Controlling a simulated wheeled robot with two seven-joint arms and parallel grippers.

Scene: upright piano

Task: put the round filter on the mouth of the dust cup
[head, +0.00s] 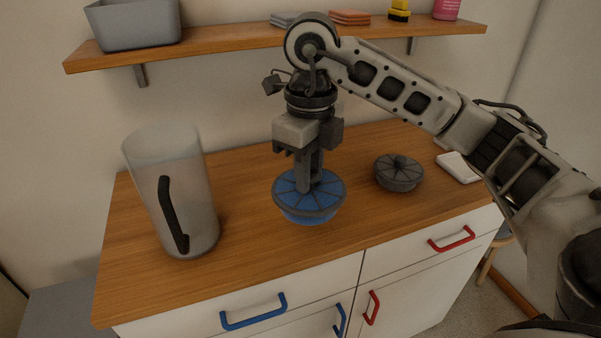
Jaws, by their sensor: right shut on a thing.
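A tall translucent dust cup (196,205) with a black handle stands upright at the left of the wooden counter, its mouth facing up. My right gripper (308,185) points down near the middle of the counter and is shut on the blue round filter (309,207), gripping it at the centre of its ribbed top. The filter is to the right of the dust cup and apart from it. Whether the filter's underside touches the counter is hard to tell. My left gripper is not in view.
A dark round ribbed piece (399,172) lies on the counter (260,245) to the right, with a white item (458,167) beyond it. A shelf (225,42) above holds a grey bin (135,22), cloths, a yellow-and-black item and a pink bottle. The counter between cup and filter is clear.

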